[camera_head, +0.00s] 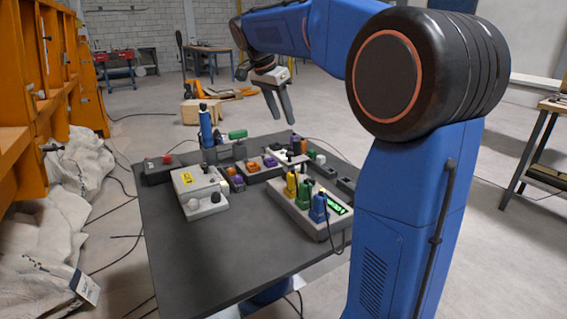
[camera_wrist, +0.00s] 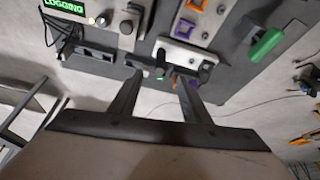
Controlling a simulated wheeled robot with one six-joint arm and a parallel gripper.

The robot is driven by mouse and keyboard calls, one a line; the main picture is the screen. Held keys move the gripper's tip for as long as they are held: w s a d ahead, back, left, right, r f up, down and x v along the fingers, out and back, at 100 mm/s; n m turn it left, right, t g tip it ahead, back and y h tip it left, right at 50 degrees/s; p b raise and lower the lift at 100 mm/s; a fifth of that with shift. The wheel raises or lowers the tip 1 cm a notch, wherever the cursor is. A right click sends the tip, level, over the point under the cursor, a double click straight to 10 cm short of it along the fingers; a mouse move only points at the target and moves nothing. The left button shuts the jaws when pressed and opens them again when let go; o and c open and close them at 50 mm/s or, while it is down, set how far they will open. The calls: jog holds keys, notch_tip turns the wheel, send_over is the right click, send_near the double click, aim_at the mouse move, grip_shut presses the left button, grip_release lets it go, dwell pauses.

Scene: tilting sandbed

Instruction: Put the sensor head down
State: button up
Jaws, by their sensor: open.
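My gripper (camera_head: 280,118) is open above the far right part of the dark table, its fingers pointing down with nothing visible between them. In the wrist view my gripper (camera_wrist: 162,78) points toward a pale block (camera_wrist: 187,55) with a dark slot. A small purple piece (camera_wrist: 192,85) shows near the right fingertip. I cannot tell for certain which piece is the sensor head. A yellow piece (camera_head: 291,185), a green piece (camera_head: 305,192) and a blue piece (camera_head: 319,208) stand upright in a row on a pale console. Another blue upright piece (camera_head: 206,126) stands at the far left.
The dark table (camera_head: 200,265) is bare at its front. A pale box (camera_head: 198,190) with a yellow label sits left of centre. A green block (camera_wrist: 265,43) lies at right in the wrist view. The console's lit display (camera_wrist: 63,5) reads LOGGING. Cables trail on the floor.

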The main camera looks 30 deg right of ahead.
aim_at(297, 153)
jog(key=x, duration=1.2)
jog(key=shift+w+x, duration=0.2)
jog(key=shift+x, duration=2.5)
jog(key=shift+d+r, duration=0.1)
jog(key=shift+d, duration=0.05)
jog(key=shift+c, duration=0.3)
grip_shut()
